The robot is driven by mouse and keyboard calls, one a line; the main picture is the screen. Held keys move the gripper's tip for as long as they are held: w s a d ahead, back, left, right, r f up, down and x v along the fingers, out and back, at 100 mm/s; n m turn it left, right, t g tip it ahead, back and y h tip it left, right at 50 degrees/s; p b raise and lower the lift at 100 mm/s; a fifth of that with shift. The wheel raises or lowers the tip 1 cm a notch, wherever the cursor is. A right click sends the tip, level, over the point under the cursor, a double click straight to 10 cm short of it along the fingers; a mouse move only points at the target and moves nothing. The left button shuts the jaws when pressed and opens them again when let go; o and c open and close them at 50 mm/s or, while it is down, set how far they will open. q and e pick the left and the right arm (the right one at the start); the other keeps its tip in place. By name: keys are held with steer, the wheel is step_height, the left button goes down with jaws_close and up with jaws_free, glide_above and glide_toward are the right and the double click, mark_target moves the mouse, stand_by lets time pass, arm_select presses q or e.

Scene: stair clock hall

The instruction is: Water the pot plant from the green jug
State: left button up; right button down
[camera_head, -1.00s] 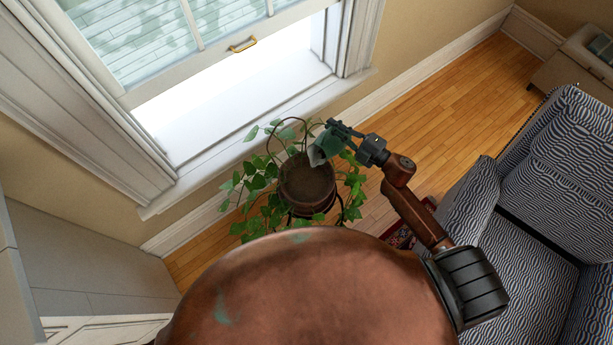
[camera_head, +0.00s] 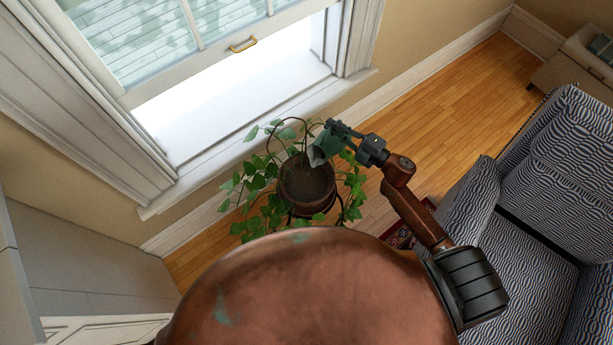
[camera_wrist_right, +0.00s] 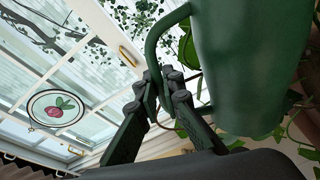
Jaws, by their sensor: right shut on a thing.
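The pot plant (camera_head: 306,188) stands near the window, a brown pot of dark soil with trailing green leaves around it. The green jug (camera_head: 325,148) is tipped over the pot's upper right edge, its mouth toward the soil. My right gripper (camera_head: 336,127) is shut on the jug's handle. In the right wrist view the jug (camera_wrist_right: 252,65) fills the upper right, and the gripper (camera_wrist_right: 160,92) closes on its handle. I cannot make out any water stream. My left gripper is not in view.
A window with a white sill (camera_head: 260,130) lies behind the plant. A patterned armchair (camera_head: 545,190) stands at the right. Wooden floor (camera_head: 440,110) is clear between the plant and a box-like seat at the far right. A grey surface (camera_head: 75,255) is at the left.

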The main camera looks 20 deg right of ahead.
steer(key=w+d+m, duration=0.1)
steer(key=w+d+f+m+p, duration=0.1)
steer(key=m, duration=0.1)
steer(key=shift+d+f, duration=0.15)
steer(key=shift+f, duration=0.1)
steer(key=shift+s+r, duration=0.1)
steer(key=shift+r, duration=0.1)
steer(key=shift+w+d+r+m+p, duration=0.25)
steer(key=shift+w+d+m+p, duration=0.15)
steer(key=shift+m+p, duration=0.45)
steer(key=shift+s+f, duration=0.1)
steer(key=shift+d, duration=0.1)
stand_by(0.8)
